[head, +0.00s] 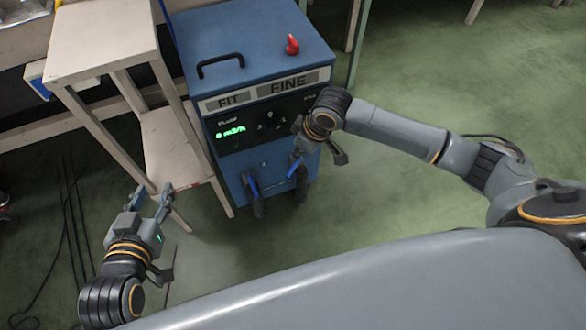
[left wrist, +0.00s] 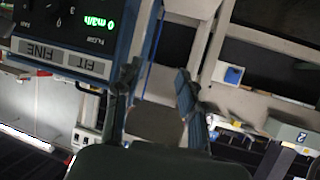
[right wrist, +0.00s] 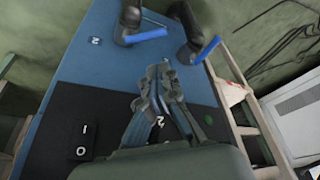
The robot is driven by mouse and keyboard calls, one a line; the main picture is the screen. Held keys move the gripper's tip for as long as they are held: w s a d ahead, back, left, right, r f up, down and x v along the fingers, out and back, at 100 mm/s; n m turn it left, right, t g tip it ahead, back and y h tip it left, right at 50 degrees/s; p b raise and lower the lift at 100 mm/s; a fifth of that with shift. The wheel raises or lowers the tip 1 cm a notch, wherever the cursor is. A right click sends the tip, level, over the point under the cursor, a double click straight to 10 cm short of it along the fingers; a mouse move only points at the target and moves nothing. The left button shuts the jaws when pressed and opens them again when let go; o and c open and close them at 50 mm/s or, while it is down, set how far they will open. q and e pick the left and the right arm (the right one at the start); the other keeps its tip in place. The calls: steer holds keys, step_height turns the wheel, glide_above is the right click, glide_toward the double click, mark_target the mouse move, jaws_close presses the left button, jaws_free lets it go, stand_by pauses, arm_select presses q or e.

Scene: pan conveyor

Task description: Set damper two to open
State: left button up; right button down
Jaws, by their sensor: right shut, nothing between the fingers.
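The blue cabinet (head: 250,45) has two dark pipe ends low on its front, each with a blue lever. The right-hand lever (head: 295,167), by its dark pipe (head: 301,187), is partly behind my right gripper (head: 297,152). In the right wrist view a "2" label (right wrist: 95,41) sits beside the left pipe, whose blue lever (right wrist: 148,35) lies crosswise; the other lever (right wrist: 208,48) is tilted. My right gripper (right wrist: 165,78) is shut and empty in front of the cabinet, below the levers in that view. My left gripper (head: 152,194) is open and empty, left of the cabinet.
The cabinet front has a green-lit flow display (head: 230,133) and a rocker switch (right wrist: 85,140). A red knob (head: 292,44) and black handle (head: 220,64) are on top. A pale wooden stand (head: 110,40) is close on the left. Green floor on the right is clear.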

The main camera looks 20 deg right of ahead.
steer(key=b, duration=0.2)
glide_above(293, 170)
step_height(293, 170, down, 5)
arm_select(q)
step_height(293, 170, up, 18)
steer(key=d+t+h+b, duration=0.2)
steer(key=t+h, duration=0.1)
steer(key=t, duration=0.8)
steer(key=shift+s+d+m+h+b, duration=0.25)
steer(key=shift+s+m+h+b, duration=0.05)
steer(key=shift+b, duration=0.05)
arm_select(e)
steer(key=shift+m, duration=0.4)
steer(key=x, duration=0.4)
steer(key=shift+s+a+f, duration=0.25)
steer(key=shift+a+f, duration=0.05)
steer(key=shift+a, duration=0.05)
arm_select(q)
steer(key=shift+f, duration=0.2)
